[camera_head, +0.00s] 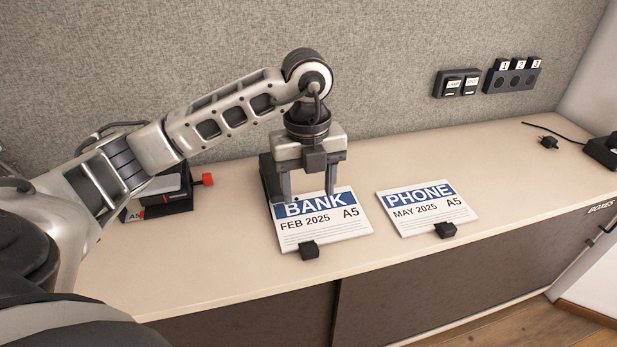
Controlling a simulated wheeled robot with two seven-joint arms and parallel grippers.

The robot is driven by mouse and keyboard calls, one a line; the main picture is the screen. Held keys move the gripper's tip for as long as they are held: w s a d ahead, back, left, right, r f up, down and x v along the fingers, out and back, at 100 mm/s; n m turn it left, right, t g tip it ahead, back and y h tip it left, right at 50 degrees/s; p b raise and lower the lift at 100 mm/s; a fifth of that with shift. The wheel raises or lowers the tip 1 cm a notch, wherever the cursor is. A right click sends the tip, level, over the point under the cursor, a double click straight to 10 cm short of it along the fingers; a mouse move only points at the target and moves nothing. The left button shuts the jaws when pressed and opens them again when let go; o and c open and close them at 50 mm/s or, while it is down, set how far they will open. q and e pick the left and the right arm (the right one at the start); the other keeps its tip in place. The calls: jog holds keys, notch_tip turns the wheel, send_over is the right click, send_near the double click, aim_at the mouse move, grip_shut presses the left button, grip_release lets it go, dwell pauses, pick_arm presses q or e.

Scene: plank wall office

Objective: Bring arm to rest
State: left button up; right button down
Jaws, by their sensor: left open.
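My left arm reaches in from the left and bends down at the wrist over the counter. Its left gripper (308,196) points down, jaws apart, just above the top edge of the sheet marked BANK FEB 2025 A5 (318,228). Nothing shows between the fingers. I cannot tell whether the fingertips touch the sheet. My right gripper is not in view.
A PHONE MAY 2025 sheet (427,207) lies to the right. Both sheets have small black blocks at their front edges. A black device with a red knob (207,179) stands behind my arm. Switches (457,84) and numbered sockets (512,76) are on the wall. The counter's right part is mostly clear.

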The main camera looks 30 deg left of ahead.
pick_arm(q)
jog(key=shift+r, duration=0.8)
